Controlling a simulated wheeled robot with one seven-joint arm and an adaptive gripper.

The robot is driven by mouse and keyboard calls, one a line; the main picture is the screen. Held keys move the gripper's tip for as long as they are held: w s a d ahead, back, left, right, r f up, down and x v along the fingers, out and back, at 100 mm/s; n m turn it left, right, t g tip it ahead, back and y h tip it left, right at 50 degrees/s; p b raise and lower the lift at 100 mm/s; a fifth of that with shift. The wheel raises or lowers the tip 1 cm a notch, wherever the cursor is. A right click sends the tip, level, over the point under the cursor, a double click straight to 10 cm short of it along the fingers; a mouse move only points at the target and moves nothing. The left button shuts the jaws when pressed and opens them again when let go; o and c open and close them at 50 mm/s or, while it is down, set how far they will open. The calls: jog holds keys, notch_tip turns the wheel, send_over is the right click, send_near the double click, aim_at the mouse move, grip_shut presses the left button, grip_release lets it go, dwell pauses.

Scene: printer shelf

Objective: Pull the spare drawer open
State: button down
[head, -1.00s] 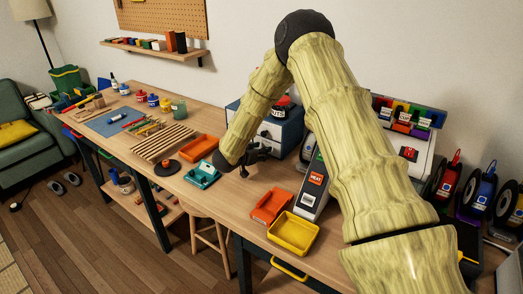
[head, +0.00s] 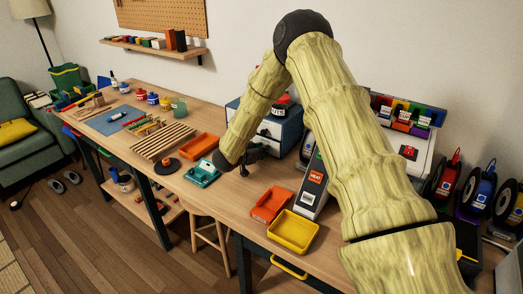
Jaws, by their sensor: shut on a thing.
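A small blue-grey drawer cabinet (head: 288,128) stands on the workbench against the wall, partly hidden behind my arm. A dark handle shows on its upper drawer. My gripper (head: 256,156) is dark and small in the head view, low at the front of the cabinet, by its lower drawer. It is shut on what seems to be that lower drawer's handle, the spare drawer's as far as I can tell. The handle itself is hidden by the fingers. I cannot tell whether the drawer stands out from the cabinet.
A teal tray (head: 202,174), an orange tray (head: 201,146), another orange tray (head: 271,205) and a yellow tray (head: 293,232) lie on the bench (head: 222,203). A grey machine with a HEAT label (head: 316,177) stands to the right. A stool (head: 207,228) is below.

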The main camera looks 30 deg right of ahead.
jog(key=s+a, duration=0.1)
jog(key=a, duration=0.2)
jog(key=s+a, duration=0.2)
jog(key=a, duration=0.2)
jog(key=s+a+p, duration=0.1)
jog(key=a, duration=0.3)
jog(key=shift+s+a, duration=0.15)
jog(key=shift+s, duration=0.15)
jog(key=c, duration=1.3)
grip_release()
jog(key=v, duration=1.2)
